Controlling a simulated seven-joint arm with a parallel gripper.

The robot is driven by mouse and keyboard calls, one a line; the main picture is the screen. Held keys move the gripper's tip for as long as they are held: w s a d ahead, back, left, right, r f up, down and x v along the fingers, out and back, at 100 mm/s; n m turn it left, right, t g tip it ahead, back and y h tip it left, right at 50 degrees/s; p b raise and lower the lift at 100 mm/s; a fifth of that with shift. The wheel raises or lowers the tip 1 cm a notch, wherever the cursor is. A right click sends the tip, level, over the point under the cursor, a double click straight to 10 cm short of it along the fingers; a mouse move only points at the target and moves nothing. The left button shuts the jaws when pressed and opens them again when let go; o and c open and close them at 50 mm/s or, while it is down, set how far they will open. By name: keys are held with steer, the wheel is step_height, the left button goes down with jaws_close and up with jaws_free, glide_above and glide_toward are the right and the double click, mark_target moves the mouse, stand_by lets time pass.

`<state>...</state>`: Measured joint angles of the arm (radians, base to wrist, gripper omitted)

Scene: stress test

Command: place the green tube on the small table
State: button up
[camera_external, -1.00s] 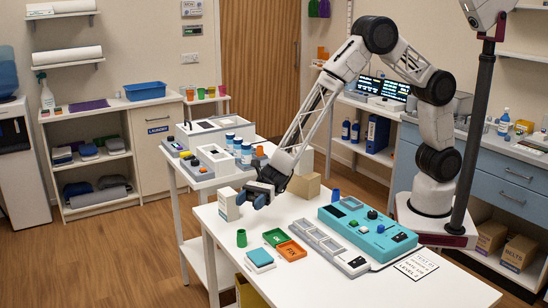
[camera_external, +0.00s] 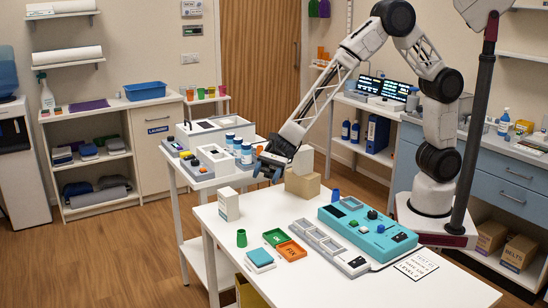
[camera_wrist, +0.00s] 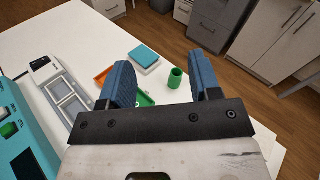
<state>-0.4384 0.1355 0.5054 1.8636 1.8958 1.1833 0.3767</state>
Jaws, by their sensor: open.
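The green tube (camera_external: 241,238) stands upright near the front left edge of the large white table (camera_external: 300,285). In the wrist view the tube (camera_wrist: 175,78) shows beyond and between my finger pads. My gripper (camera_external: 266,171) is open and empty, raised above the far left part of the large table, apart from the tube. Its two blue fingers (camera_wrist: 162,82) are spread wide in the wrist view. A smaller white table (camera_external: 196,184) stands behind and left of the large one. Grey trays and blue-capped bottles crowd its top; I cannot tell whether it is the small table meant.
A white carton (camera_external: 228,205) and a cardboard box (camera_external: 303,184) stand near my gripper. A green tray (camera_external: 276,237), an orange tray (camera_external: 291,251) and a teal-topped block (camera_external: 260,258) lie near the tube. A teal console (camera_external: 367,228) stands to the right.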

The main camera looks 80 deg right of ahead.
steer(key=s+d+r+n+g+h, duration=0.1)
steer(key=s+d+r+n+h, duration=0.15)
steer(key=s+d+r, duration=0.35)
steer(key=s+d+r+n+h, duration=0.1)
steer(key=s+d+n+h, duration=0.15)
steer(key=d, duration=0.55)
steer(key=s+d+r+n+g+h, duration=0.1)
steer(key=s+d+r+n, duration=0.3)
steer(key=s+d, duration=0.25)
steer(key=s+d+r+n+t+h, duration=0.1)
steer(key=s+d+n+t+h, duration=0.1)
steer(key=s+d+h, duration=0.3)
steer(key=s+d+r+n+t+h, duration=0.1)
steer(key=s+d+n+h, duration=0.3)
steer(key=s+d, duration=1)
steer(key=d+h, duration=0.1)
steer(key=d, duration=0.7)
steer(key=shift+s+r+n+t+h, duration=0.2)
steer(key=shift+s+n+t+h, duration=0.05)
steer(key=shift+n+t+h, duration=0.15)
steer(key=shift+o, duration=0.5)
